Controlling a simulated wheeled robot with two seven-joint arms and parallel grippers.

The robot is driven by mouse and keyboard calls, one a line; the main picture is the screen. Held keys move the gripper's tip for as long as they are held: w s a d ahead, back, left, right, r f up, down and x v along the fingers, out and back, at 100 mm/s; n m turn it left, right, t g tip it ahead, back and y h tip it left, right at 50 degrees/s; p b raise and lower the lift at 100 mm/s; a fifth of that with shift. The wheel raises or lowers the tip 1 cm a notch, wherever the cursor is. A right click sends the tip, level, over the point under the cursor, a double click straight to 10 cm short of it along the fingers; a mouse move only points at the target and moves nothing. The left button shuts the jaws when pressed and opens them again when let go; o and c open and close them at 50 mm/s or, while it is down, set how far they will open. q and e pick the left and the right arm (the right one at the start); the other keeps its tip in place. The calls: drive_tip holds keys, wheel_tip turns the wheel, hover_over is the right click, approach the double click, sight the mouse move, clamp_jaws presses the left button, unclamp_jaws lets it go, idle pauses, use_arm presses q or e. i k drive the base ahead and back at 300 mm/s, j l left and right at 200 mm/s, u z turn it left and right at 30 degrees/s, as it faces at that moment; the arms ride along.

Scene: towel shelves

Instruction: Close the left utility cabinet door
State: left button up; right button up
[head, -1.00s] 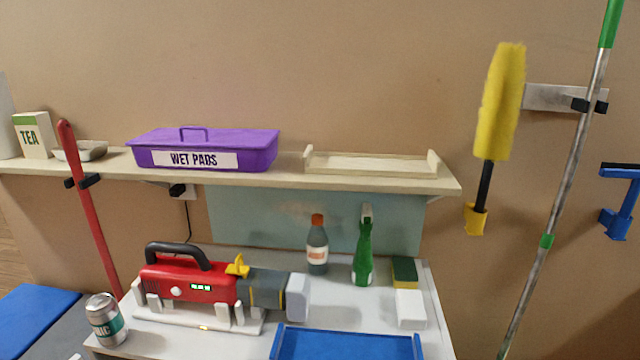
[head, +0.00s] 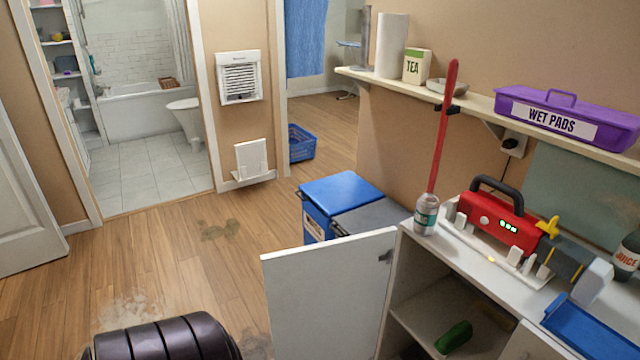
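The left utility cabinet door (head: 325,295) is a white panel standing wide open, swung out to the left of the cabinet (head: 404,285). Its hinge side meets the cabinet's left front edge. A small dark fitting shows near its top right corner. The open interior shows a shelf with a green object (head: 454,337) in it. Another white door panel (head: 535,343) shows at the bottom right, only in part. A dark ribbed part of my own body shows at the bottom left. Neither gripper is in view.
A blue-lidded bin (head: 341,190) and a grey-lidded bin (head: 370,219) stand behind the open door.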

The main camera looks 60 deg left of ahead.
sight(325, 300)
drive_tip(key=j+z, duration=0.15)
drive_tip(key=z, duration=0.25)
drive_tip(key=k+j+z, duration=0.1)
drive_tip(key=z, duration=0.25)
drive_tip(key=j+z, duration=0.1)
drive_tip(key=z, duration=0.3)
drive_tip(key=k+j, duration=0.2)
drive_tip(key=j, duration=0.25)
drive_tip(key=k+j, duration=0.2)
drive_tip(key=j, duration=0.25)
drive_tip(key=k+j, duration=0.2)
drive_tip(key=j, duration=0.25)
drive_tip(key=k+j, duration=0.2)
drive_tip(key=j, duration=0.25)
drive_tip(key=k+j, duration=0.15)
drive_tip(key=j, duration=0.3)
drive_tip(key=k+j, duration=0.2)
drive_tip(key=j, duration=0.25)
drive_tip(key=k+j, duration=0.2)
drive_tip(key=j, duration=0.25)
drive_tip(key=k+j, duration=0.2)
drive_tip(key=j, duration=0.25)
